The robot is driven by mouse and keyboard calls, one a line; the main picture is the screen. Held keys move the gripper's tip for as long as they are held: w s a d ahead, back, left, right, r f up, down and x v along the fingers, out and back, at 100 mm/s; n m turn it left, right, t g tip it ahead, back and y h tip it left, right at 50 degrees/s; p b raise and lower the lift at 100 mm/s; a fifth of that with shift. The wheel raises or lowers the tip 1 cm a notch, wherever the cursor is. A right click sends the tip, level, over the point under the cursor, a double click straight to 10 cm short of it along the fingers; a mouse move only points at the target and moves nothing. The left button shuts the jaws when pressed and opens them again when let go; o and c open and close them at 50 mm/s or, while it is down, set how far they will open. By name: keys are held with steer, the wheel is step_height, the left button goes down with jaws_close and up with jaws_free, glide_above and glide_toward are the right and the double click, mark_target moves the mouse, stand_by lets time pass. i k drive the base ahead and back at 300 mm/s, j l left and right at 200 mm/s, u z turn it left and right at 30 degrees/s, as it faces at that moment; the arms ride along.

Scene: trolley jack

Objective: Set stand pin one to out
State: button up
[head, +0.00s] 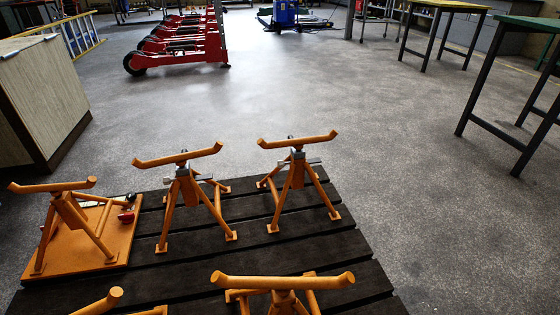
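Several orange axle stands with bar tops stand on a dark slatted pallet (250,258). One stand (68,213) is on an orange board (112,252) at the left. Another stand (187,198) is at the middle back, and another (296,178) at the right back. One more stand (283,283) is in front, cut off by the lower edge, and part of another (103,301) shows at the bottom left. Small grey metal parts show at the necks of the two back stands. I cannot tell which is stand one or how its pin sits. My gripper is not in view.
A small red and dark object (127,215) lies on the orange board. A wooden cabinet (45,95) stands at the left, red trolley jacks (185,48) at the back, and work tables (510,75) at the right. The grey floor between them is clear.

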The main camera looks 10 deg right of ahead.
mark_target(281, 163)
steer(key=l+z, duration=0.5)
steer(key=i+l+z, duration=0.35)
steer(key=l, duration=0.3)
steer(key=i+l+z, duration=0.35)
steer(key=l, duration=0.25)
steer(key=i+l+z, duration=0.4)
steer(key=i+l+u, duration=0.2)
steer(key=i, duration=0.3)
steer(key=i+u, duration=0.2)
steer(key=i, duration=0.3)
steer(key=i+l+u, duration=0.25)
steer(key=i, duration=0.25)
steer(key=i+j+u, duration=0.15)
steer(key=i+u, duration=0.35)
steer(key=i+j+u, duration=0.1)
steer(key=i+u, duration=0.15)
steer(key=u, duration=0.25)
steer(key=i+l+u, duration=0.15)
steer(key=i+u, duration=0.3)
steer(key=i+l+u, duration=0.25)
steer(key=u, duration=0.25)
steer(key=i+u, duration=0.3)
steer(key=u, duration=0.15)
steer(key=i+u, duration=0.25)
steer(key=u, duration=0.25)
steer(key=i+l+u, duration=0.2)
steer(key=u, duration=0.25)
steer(key=i, duration=0.1)
